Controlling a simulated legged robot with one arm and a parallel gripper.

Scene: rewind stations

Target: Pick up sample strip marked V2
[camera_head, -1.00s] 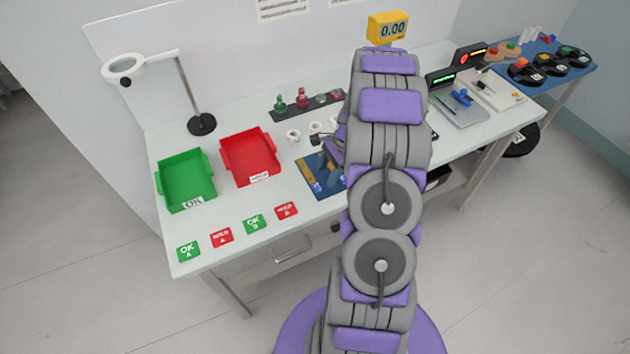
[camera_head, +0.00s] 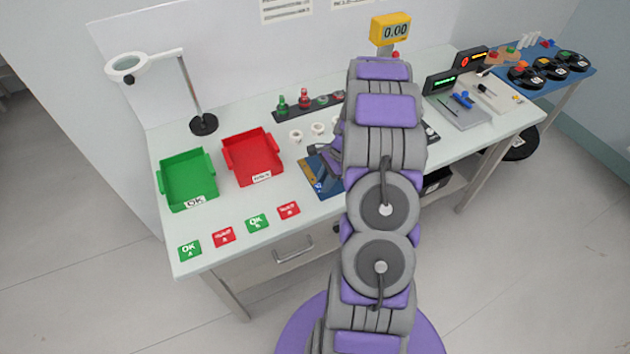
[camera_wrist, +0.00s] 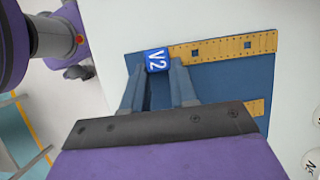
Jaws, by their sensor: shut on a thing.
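The sample strip marked V2 (camera_wrist: 157,61) shows its blue labelled face in the wrist view, at the tips of my gripper (camera_wrist: 158,72). The two grey fingers are shut on it. The strip's lower part is hidden or cannot be made out. It is over the edge of a dark blue mat (camera_wrist: 225,76) with yellow rulers; I cannot tell whether it still touches the mat. In the head view the mat (camera_head: 312,178) lies near the table's front edge, and my arm covers the gripper tips and most of the mat.
A red tray (camera_head: 252,157) and a green tray (camera_head: 188,180) stand to the left. Several OK and red cards lie along the front edge, such as one OK card (camera_head: 190,250). A magnifier lamp (camera_head: 203,123) stands at the back left. Small white cups (camera_head: 318,128) stand behind the mat.

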